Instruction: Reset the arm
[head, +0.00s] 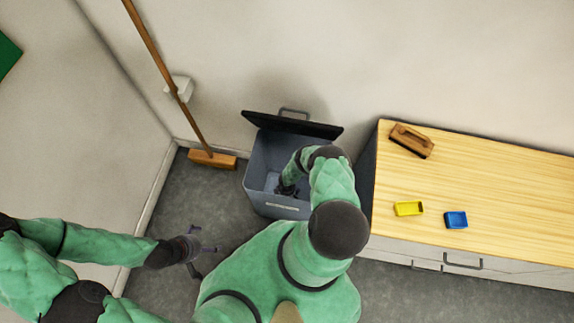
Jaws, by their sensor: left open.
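My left gripper (204,250) is open and empty above the grey floor, to the left of and in front of the bin. Its arm comes in from the left edge. My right arm bends over the grey bin (262,165), and my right gripper (286,189) is down inside the bin's opening. It is dark and small there, so I cannot tell whether it is open or shut, or whether it holds anything. The bin's dark lid (293,125) stands open at the back.
A wooden cabinet top (490,185) stands right of the bin. A broom (211,160) leans in the corner.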

